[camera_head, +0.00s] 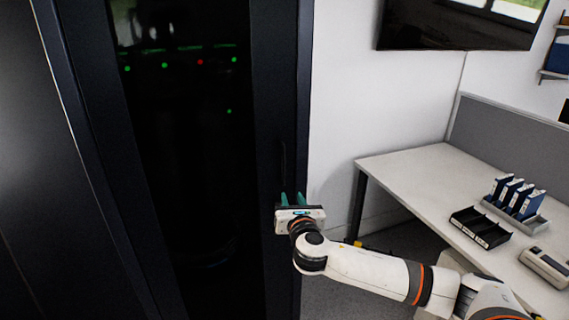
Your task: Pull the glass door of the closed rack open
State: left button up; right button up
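The rack (72,75) is a tall black cabinet on the left, and its dark glass door (190,160) looks closed. Small green lights and a red one show through the glass. A thin dark upright handle (283,158) is on the door's right frame. My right gripper (292,198) is at the lower end of the handle, with its two teal fingers pointing up in the picture and a gap between them. The left finger overlaps the handle's line; I cannot tell if it touches. My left gripper is not in view.
A white desk (405,180) stands at the right, bearing a black tray (480,228), blue-and-white upright items in a grey holder (516,200) and a grey device (545,266). A dark screen (455,28) hangs on the white wall. Floor shows between rack and desk.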

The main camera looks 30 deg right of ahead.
aim_at(284, 166)
jog(key=shift+n+t, duration=0.4)
jog(key=shift+n, duration=0.1)
jog(key=w+d+r, duration=0.1)
jog(key=w, duration=0.2)
jog(key=w+d+r+p, duration=0.1)
jog(key=w+d, duration=0.1)
jog(key=w, duration=0.2)
jog(key=w+d+r+p, duration=0.1)
jog(key=w, duration=0.2)
jog(key=shift+w+d+r, duration=0.1)
jog(key=shift+w+d, duration=0.1)
jog(key=shift+d, duration=0.05)
grip_shut()
